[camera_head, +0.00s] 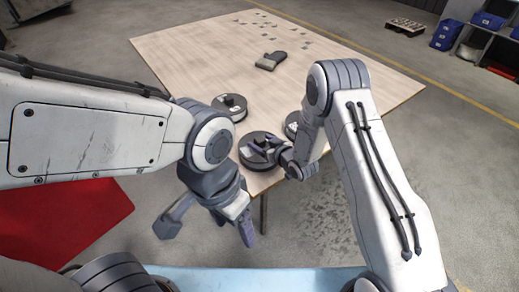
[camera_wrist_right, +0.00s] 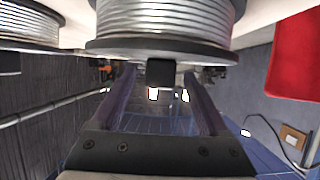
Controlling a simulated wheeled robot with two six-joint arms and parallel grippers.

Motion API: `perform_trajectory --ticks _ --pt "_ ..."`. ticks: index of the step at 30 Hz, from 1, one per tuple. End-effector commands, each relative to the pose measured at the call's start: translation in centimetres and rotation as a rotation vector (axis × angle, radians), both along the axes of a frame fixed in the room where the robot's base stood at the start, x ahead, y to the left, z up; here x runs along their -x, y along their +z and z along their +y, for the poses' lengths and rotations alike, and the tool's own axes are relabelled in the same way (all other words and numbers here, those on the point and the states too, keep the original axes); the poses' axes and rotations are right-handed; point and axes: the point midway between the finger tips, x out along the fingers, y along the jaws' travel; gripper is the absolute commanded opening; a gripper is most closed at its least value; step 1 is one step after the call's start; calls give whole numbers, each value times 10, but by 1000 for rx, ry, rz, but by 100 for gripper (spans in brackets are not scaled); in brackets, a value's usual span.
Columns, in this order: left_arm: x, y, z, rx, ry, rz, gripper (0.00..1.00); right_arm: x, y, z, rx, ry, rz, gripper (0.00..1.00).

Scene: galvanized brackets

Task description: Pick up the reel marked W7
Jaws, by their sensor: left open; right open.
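Three dark reels lie on the wooden table. One reel (camera_head: 229,101) is at the left, one (camera_head: 291,125) is partly hidden behind my right arm, and the nearest (camera_head: 247,161) is at the table's front edge. No W7 marking is readable. My right gripper (camera_head: 266,152) is open over or beside the nearest reel. In the right wrist view, a reel wound with silvery wire (camera_wrist_right: 165,20) is close ahead, with a small black block (camera_wrist_right: 160,72) between the open fingers. I cannot tell whether they touch it. My left gripper (camera_head: 209,229) is open and empty, below the table's front edge.
A dark grey object (camera_head: 271,60) and several small metal pieces (camera_head: 285,30) lie farther back on the table (camera_head: 190,55). The table's middle is mostly clear. A red surface (camera_head: 70,215) is at left; blue bins (camera_head: 487,20) are at far right.

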Motion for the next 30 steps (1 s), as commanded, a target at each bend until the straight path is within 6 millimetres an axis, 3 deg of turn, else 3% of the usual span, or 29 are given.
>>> perform_trajectory --ticks 4,11,12,15,18,30 --pt "0 1 0 0 0 0 72 -10 -5 7 0 1 -1 78" --pt "0 1 0 0 0 0 72 -12 -6 7 1 0 1 78" --pt "0 1 0 0 0 0 72 -12 -6 7 1 0 0 70" --pt "0 1 0 0 0 0 72 -11 -6 7 1 0 0 32" --pt "0 1 0 0 0 0 72 -12 -6 7 1 0 0 0" --pt "0 1 0 0 0 0 72 -11 -5 7 1 0 0 0"
